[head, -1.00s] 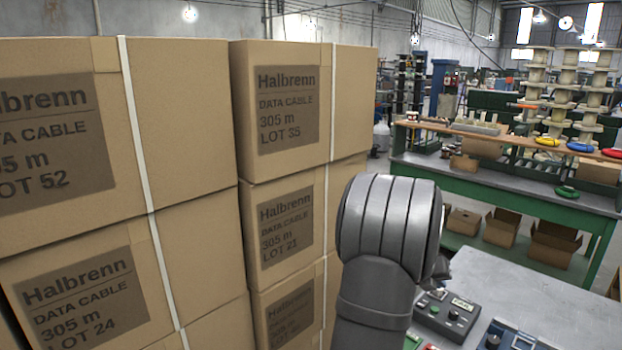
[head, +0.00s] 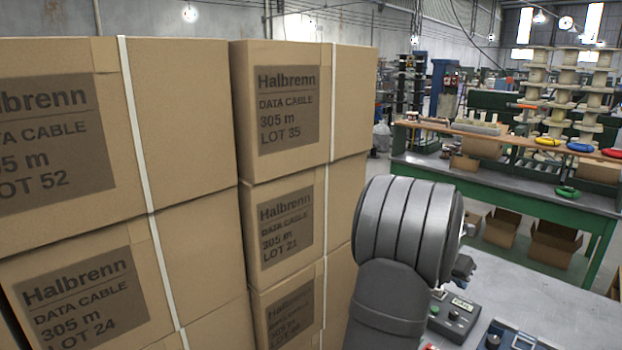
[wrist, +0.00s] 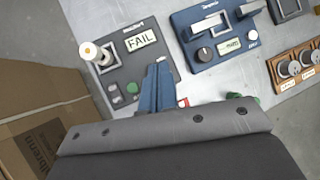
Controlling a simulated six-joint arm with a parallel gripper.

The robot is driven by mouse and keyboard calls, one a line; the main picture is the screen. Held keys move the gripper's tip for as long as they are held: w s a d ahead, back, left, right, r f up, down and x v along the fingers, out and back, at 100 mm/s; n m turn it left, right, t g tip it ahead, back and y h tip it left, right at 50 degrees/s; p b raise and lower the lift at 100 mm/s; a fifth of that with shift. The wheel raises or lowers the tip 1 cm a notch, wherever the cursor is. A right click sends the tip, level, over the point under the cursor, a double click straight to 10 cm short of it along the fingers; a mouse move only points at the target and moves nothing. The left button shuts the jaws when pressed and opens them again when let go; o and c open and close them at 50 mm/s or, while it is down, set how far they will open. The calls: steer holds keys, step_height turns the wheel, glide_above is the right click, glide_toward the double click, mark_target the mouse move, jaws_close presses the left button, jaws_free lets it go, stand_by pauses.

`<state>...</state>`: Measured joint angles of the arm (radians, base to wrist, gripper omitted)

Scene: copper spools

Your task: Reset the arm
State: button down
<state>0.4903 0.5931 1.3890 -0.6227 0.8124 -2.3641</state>
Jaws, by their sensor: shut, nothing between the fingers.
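My gripper (wrist: 158,88) shows in the wrist view as two blue-grey fingers closed together, with nothing between them. It hangs over the near edge of a grey bench (wrist: 165,18), beside a dark tester (wrist: 132,62) whose display reads FAIL. In the head view my grey arm stands in front of the bench (head: 560,285) and right of the stacked boxes.
Tall stacks of Halbrenn cartons (head: 210,120) fill the left. A green workbench (head: 500,190) stands behind.

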steer(key=r+m+y, duration=0.1)
steer(key=m+y, duration=0.2)
steer(key=m, duration=0.2)
steer(key=s+d+r+m+t+y, duration=0.1)
steer(key=r+m+y, duration=0.1)
steer(key=m, duration=0.4)
steer(key=d+r+m+y, duration=0.1)
steer(key=m+y, duration=0.4)
steer(key=shift+s+d+r+m, duration=0.15)
steer(key=shift+s+r+m, duration=0.15)
steer(key=shift+r, duration=0.05)
stand_by(0.7)
stand_by(3.9)
